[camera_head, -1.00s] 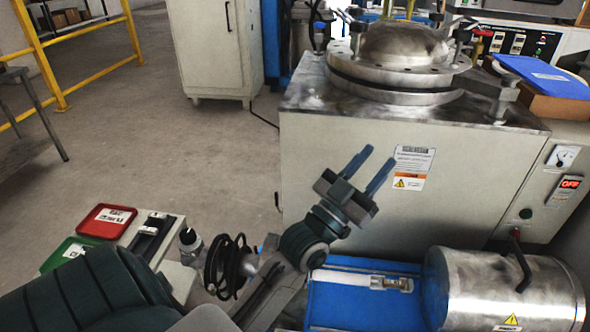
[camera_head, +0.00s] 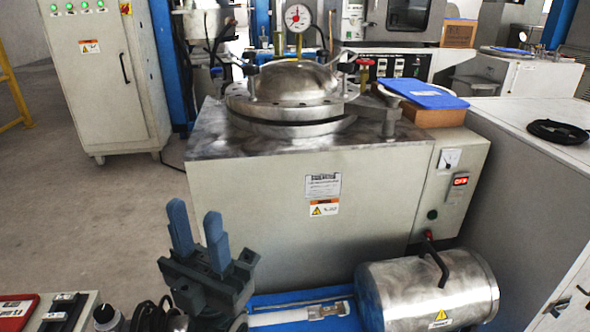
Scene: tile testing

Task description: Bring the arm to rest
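My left gripper (camera_head: 196,222) is in the lower left of the head view, with its two blue-grey fingers pointing up. The fingers stand apart with nothing between them, so it is open and empty. It is in front of the left part of the grey machine cabinet (camera_head: 270,215), seemingly clear of it. My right gripper is not in the picture.
A domed steel vessel (camera_head: 295,83) tops the cabinet. A steel cylinder (camera_head: 425,290) lies on its side at lower right, beside a blue case (camera_head: 290,300). A red tray (camera_head: 15,308) is at lower left. Open floor (camera_head: 80,220) lies left.

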